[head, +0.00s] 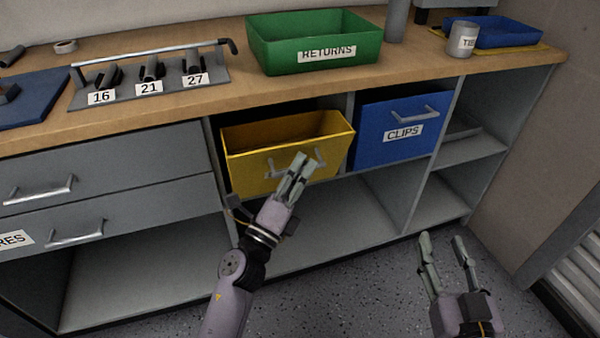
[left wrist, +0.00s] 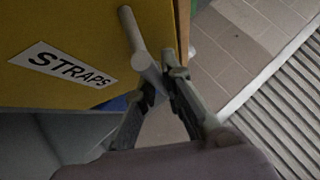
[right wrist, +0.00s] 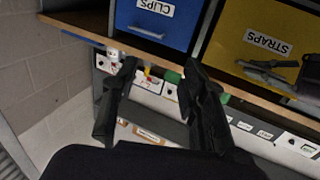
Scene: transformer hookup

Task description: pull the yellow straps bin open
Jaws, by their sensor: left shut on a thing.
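The yellow straps bin (head: 288,150) sits in the bay under the worktop, and its front stands out from the bay with its open top showing. It looks empty where I can see inside. Its grey bar handle (head: 318,165) is on the front, and it shows close up in the left wrist view (left wrist: 132,30) beside the STRAPS label (left wrist: 63,65). My left gripper (head: 298,166) is shut on the handle and hides part of the bin front. My right gripper (head: 443,245) is open and empty, low over the floor to the right.
The blue CLIPS bin (head: 401,125) is in the bay to the right. The green RETURNS bin (head: 315,45) and a rack with numbered tags (head: 150,85) stand on the worktop (head: 225,118). Grey drawers (head: 110,185) are at left. The floor (head: 370,290) in front is clear.

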